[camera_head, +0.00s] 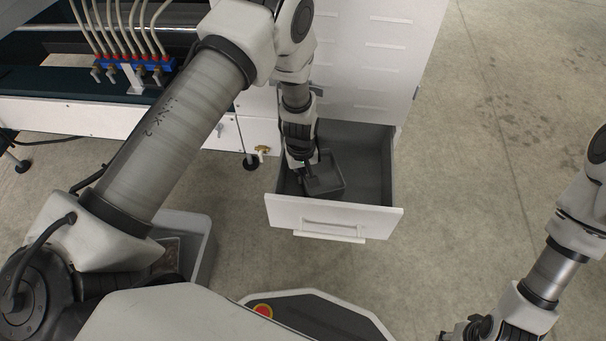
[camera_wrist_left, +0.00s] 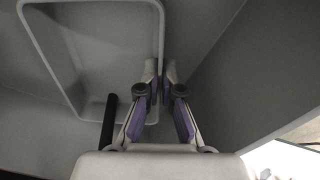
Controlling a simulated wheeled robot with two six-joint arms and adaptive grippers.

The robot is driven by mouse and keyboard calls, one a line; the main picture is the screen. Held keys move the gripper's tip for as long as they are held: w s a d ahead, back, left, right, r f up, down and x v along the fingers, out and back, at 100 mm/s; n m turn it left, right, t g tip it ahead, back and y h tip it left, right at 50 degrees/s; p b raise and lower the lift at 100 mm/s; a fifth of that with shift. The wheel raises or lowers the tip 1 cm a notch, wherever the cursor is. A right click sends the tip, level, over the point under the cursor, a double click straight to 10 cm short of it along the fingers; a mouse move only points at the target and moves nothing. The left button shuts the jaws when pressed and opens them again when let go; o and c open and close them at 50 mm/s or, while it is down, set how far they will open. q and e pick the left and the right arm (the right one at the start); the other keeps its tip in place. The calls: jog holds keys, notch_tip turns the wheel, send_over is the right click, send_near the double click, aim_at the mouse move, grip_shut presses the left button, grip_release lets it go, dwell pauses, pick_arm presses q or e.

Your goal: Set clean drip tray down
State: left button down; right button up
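The drip tray (camera_head: 327,180) is a small dark grey open box inside the open drawer (camera_head: 335,213), towards its left side. My left gripper (camera_head: 308,170) reaches down into the drawer at the tray. In the left wrist view the tray (camera_wrist_left: 112,45) is pale-rimmed and looks empty. The fingers of my left gripper (camera_wrist_left: 161,72) are close together, one on each side of the tray's right wall. Whether the tray touches the drawer floor cannot be told. My right gripper (camera_head: 478,330) is partly cut off at the bottom edge; its fingers are unclear.
The drawer's right part is bare. A white cabinet (camera_head: 375,55) stands behind it. A grey bin (camera_head: 205,245) is on the floor at left, partly behind my arm. The floor at right is clear.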

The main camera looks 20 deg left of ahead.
pick_arm(q)
jog(key=shift+w+a+f+b, duration=0.15)
jog(key=shift+w+f+b, duration=0.25)
jog(key=shift+w+b, duration=0.15)
jog(key=shift+w+a+f+b, duration=0.15)
jog(key=shift+w+f+b, duration=0.25)
jog(key=shift+w+b, duration=0.1)
jog(key=shift+r, duration=0.2)
jog(key=shift+f, duration=0.15)
jog(key=c, duration=1.3)
grip_release()
notch_tip(320, 180, up, 12)
jog(key=p, duration=0.6)
jog(key=shift+s+a, duration=0.1)
